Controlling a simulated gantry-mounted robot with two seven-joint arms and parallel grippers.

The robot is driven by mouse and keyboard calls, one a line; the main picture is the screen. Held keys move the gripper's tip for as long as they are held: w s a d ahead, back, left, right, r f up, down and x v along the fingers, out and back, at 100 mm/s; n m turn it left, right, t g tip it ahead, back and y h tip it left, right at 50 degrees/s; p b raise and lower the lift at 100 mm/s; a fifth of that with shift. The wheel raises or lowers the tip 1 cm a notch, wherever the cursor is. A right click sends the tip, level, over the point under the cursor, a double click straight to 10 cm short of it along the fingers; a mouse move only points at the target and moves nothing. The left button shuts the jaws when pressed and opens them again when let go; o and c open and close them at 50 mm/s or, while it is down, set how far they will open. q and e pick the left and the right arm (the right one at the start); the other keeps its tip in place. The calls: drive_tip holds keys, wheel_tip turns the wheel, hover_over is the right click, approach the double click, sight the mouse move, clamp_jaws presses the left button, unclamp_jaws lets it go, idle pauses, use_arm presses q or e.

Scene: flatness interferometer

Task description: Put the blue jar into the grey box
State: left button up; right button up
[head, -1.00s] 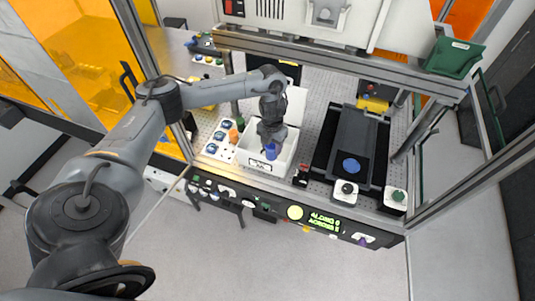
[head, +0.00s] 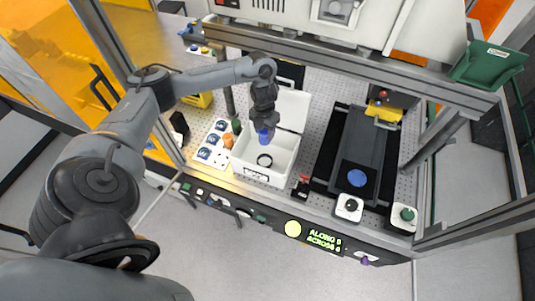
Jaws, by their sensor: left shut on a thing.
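The blue jar (head: 264,137) is in the grip of my left gripper (head: 265,124), which points down and is shut on it. The jar shows over the back part of the open grey box (head: 279,170); I cannot tell its exact height. The box looks pale grey, has a label on its front wall, and its lid stands open at the back. My right gripper is not in view.
A white tray (head: 213,143) with blue-topped pieces stands left of the box, with an orange piece (head: 228,140) beside it. To the right are a small red-topped piece (head: 301,187) and a black slide with a blue disc (head: 357,178). A metal rail crosses behind.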

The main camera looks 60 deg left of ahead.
sight(265, 141)
use_arm(q)
wheel_tip(265, 141, down, 6)
drive_tip(key=b, duration=0.4)
drive_tip(key=shift+s+d+f+b, duration=0.1)
drive_tip(key=shift+f+b, duration=0.1)
drive_tip(key=shift+b, duration=0.2)
drive_tip(key=shift+f+b, duration=1)
drive_tip(key=shift+f, duration=4.1)
drive_tip(key=shift+f, duration=0.15)
drive_tip(key=o, duration=1.2)
